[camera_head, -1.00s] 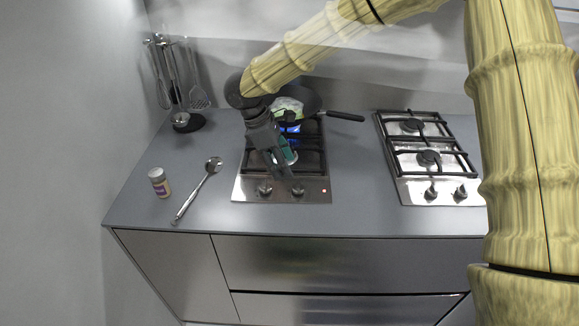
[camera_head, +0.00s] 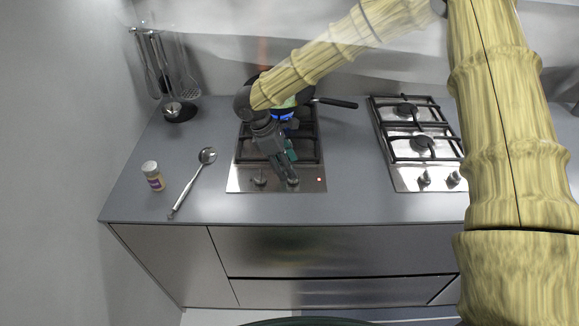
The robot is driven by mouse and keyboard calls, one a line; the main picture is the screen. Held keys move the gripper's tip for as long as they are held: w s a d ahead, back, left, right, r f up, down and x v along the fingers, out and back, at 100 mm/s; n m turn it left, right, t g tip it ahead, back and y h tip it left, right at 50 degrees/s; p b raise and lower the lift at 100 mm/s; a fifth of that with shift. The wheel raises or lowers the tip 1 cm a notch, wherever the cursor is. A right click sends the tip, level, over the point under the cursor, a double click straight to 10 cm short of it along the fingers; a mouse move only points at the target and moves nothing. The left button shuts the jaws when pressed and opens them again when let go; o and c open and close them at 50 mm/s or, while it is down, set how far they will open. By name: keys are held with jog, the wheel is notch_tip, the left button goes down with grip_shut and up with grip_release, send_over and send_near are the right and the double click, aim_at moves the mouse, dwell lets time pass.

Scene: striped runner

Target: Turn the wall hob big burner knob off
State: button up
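The left hob (camera_head: 240,186), nearest the left wall, has two knobs on its front strip: a left knob (camera_head: 259,179) and a right knob (camera_head: 293,181). Blue flame (camera_head: 284,116) glows at the back burner, beneath a dark pan (camera_head: 308,93) mostly hidden by my arm. My gripper (camera_head: 287,175) points down at the right knob, its fingertips at or just above it and partly covering it. I cannot tell whether they touch it or how far apart they are. Which knob is the big burner's is not readable.
A second hob (camera_head: 400,180) stands to the right, no flame seen. The pan's handle (camera_head: 335,103) points right. A ladle (camera_head: 190,184), a small jar (camera_head: 153,176) and a utensil stand (camera_head: 180,112) are on the left counter. The counter between the hobs is clear.

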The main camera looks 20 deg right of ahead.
jog(key=shift+p+x, duration=0.3)
jog(key=shift+x, duration=0.95)
jog(key=c, duration=1)
